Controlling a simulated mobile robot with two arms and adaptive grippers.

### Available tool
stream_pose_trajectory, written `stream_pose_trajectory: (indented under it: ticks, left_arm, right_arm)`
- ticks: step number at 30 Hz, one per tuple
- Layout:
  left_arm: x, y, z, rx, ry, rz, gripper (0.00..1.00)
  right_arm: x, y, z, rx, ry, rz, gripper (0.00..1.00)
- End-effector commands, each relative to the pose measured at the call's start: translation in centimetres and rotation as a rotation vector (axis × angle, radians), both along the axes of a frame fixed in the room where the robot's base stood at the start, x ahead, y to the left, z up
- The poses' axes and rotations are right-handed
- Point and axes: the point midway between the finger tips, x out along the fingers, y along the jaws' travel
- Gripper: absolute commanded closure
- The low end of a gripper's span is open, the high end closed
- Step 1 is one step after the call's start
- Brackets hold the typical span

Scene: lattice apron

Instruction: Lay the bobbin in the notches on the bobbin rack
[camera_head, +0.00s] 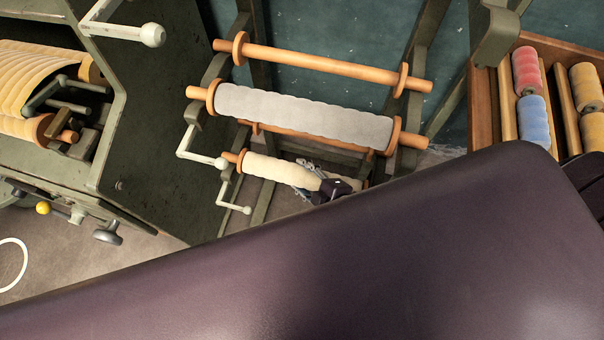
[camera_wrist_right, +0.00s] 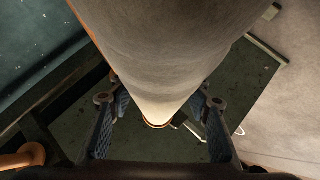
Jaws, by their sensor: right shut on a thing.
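The cream-wound bobbin (camera_head: 283,172) has a wooden end at its left, and its right part is hidden by my right gripper (camera_head: 333,189). The right gripper is shut on it. In the right wrist view the wound body (camera_wrist_right: 165,60) runs between the two fingers (camera_wrist_right: 160,118), and a wooden ring shows at its far end. The green-grey rack (camera_head: 264,200) holds a grey-wound bobbin (camera_head: 305,116) and a bare wooden bobbin (camera_head: 320,64) above the cream one. I cannot tell whether the cream bobbin touches the rack. My left gripper is not in view.
Pale crank-like brackets (camera_head: 198,158) stick out left of the cream bobbin. A green machine body (camera_head: 150,120) stands at left. A wooden tray (camera_head: 483,110) with coloured spools is at right. My own purple arm hides the lower right.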

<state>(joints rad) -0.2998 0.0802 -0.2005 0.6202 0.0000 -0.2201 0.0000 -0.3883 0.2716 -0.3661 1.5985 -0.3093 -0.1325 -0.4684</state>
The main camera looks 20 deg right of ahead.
Motion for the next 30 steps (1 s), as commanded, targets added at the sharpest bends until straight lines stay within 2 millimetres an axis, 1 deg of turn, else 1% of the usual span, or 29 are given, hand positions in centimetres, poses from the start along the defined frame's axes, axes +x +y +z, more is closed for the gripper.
stream_pose_trajectory:
  ticks: [4, 5, 10, 16, 19, 22, 26, 30]
  left_arm:
    - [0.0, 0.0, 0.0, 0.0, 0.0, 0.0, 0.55]
    - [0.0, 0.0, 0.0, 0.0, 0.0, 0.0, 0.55]
    - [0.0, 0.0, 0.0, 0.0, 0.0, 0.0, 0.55]
    - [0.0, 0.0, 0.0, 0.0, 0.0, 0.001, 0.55]
    - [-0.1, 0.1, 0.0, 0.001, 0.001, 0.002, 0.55]
    - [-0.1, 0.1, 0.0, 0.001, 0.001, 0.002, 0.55]
    - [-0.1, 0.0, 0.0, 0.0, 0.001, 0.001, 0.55]
    - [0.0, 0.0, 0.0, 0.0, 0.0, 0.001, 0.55]
  right_arm:
    - [0.1, 0.1, 0.1, 0.004, -0.002, -0.001, 0.95]
    - [0.1, 0.1, 0.1, 0.004, -0.002, -0.001, 0.53]
    - [0.0, 0.1, 0.1, 0.004, -0.001, -0.001, 0.35]
    - [0.0, 0.0, 0.0, 0.002, 0.0, 0.0, 0.35]
    - [-0.2, -0.1, -0.1, 0.001, 0.004, -0.001, 0.35]
    - [-0.8, -0.3, 0.3, 0.001, 0.004, 0.0, 0.35]
    - [-2.5, -0.8, 1.3, 0.001, 0.004, 0.0, 0.35]
    - [-4.9, -1.6, 2.9, 0.002, 0.003, 0.001, 0.35]
